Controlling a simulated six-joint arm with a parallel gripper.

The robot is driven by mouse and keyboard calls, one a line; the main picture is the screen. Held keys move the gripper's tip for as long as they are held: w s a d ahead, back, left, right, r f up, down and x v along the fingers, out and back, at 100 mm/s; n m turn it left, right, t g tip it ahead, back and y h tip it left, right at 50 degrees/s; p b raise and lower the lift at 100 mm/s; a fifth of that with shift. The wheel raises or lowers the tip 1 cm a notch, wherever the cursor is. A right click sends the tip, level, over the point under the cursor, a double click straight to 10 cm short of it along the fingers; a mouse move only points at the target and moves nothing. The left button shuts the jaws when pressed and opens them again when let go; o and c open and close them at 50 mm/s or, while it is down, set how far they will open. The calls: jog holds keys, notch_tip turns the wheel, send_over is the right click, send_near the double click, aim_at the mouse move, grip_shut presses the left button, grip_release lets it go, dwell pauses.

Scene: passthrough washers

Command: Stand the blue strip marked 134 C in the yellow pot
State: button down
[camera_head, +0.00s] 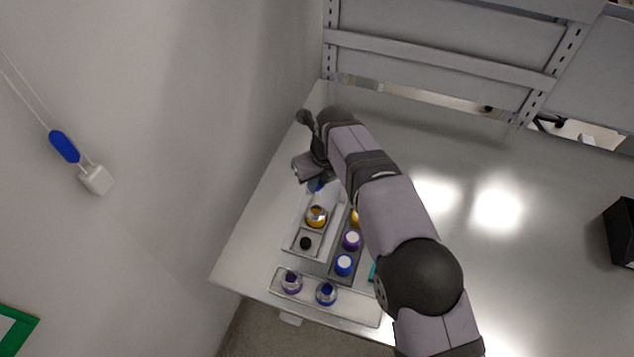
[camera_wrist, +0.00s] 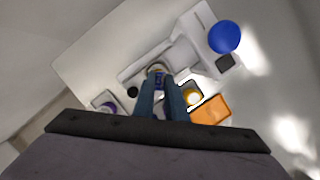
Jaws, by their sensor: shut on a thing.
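My gripper (camera_wrist: 160,88) points down at the tray, its two fingers close together on a small bluish thing (camera_wrist: 158,79), probably the strip. Its marking is too small to read. The yellow pot (camera_head: 316,216) stands in the light tray at the head view's lower middle, with an open metallic rim. In the wrist view the fingertips overlap a round pot (camera_wrist: 157,68) beside the black knob; I cannot tell the height between them. In the head view my gripper (camera_head: 303,172) is above the tray's far end, with a bit of blue (camera_head: 315,186) below it.
A black knob (camera_head: 306,243) sits by the yellow pot. White-capped purple (camera_head: 351,240) and blue (camera_head: 344,264) containers stand right of it. Open purple (camera_head: 291,281) and blue (camera_head: 326,292) pots stand in front. An orange block (camera_wrist: 210,110) and blue round thing (camera_wrist: 224,37) lie nearby.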

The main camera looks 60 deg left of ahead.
aim_at(318, 198)
jog(key=shift+f, duration=0.2)
jog(key=shift+f+b, duration=1.3)
jog(key=shift+f, duration=1)
jog(key=shift+f, duration=0.25)
jog(key=shift+f+b, duration=0.4)
jog(key=shift+f, duration=0.35)
jog(key=shift+f, duration=0.25)
jog(key=shift+f+b, duration=0.3)
jog(key=shift+f, duration=0.25)
dwell(0.6)
jog(key=shift+f+b, duration=0.4)
jog(key=shift+f, duration=0.1)
